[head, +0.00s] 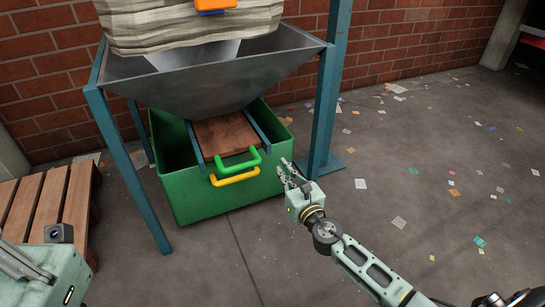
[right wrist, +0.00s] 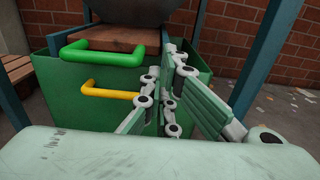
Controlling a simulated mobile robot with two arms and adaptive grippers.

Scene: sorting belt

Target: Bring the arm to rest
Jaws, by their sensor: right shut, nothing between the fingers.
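My right arm (head: 370,272) reaches in from the lower right in the head view. My right gripper (head: 288,170) is shut and empty. It is in front of the right part of the green bin, right of the green handle (head: 238,162) and the yellow handle (head: 234,178). In the right wrist view my right gripper (right wrist: 173,66) points toward the bin, its pale green fingers right of both handles. The green handle (right wrist: 88,52) and yellow handle (right wrist: 108,92) are apart from the fingers there. My left gripper cannot be made out.
The green bin (head: 198,207) stands under a grey metal hopper (head: 215,83) on blue posts (head: 326,100). A brown board (head: 225,136) lies above the bin. A wooden slatted bench (head: 50,204) is at left. Open floor (head: 430,170) with paper scraps lies to the right.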

